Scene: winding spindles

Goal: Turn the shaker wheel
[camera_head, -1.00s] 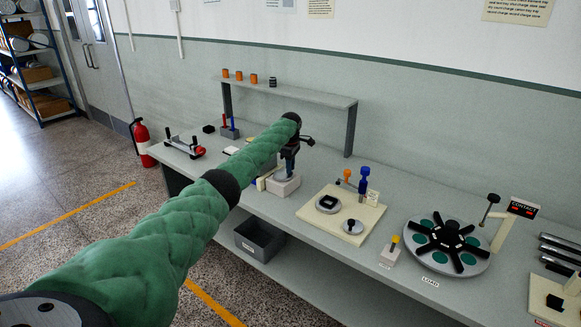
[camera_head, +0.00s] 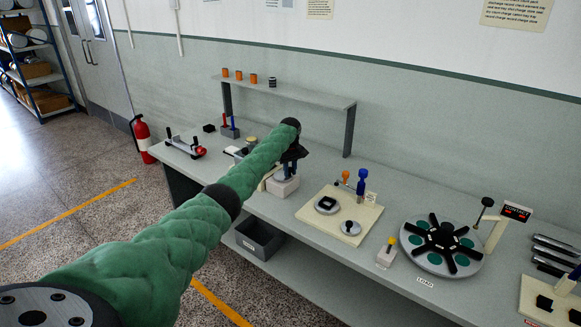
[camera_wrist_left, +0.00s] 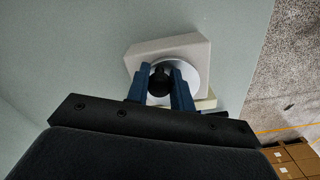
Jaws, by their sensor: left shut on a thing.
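The shaker wheel is a pale round disc with a black knob (camera_wrist_left: 159,84), on a light block (camera_wrist_left: 165,48) in the left wrist view. In the head view the same block (camera_head: 283,187) stands on the bench, its top mostly hidden by my left gripper. My left gripper (camera_wrist_left: 160,80) comes down from above with its blue fingers on both sides of the knob, shut on it. In the head view its fingers (camera_head: 289,171) show small above the block, below my green arm. My right gripper is in neither view.
Right of the block, a cream board (camera_head: 338,215) holds small round fixtures and a blue-topped post. Farther right are a yellow-tipped block (camera_head: 387,253) and a round turntable (camera_head: 440,246). A raised shelf (camera_head: 290,87) stands behind; a grey bin (camera_head: 259,238) sits below.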

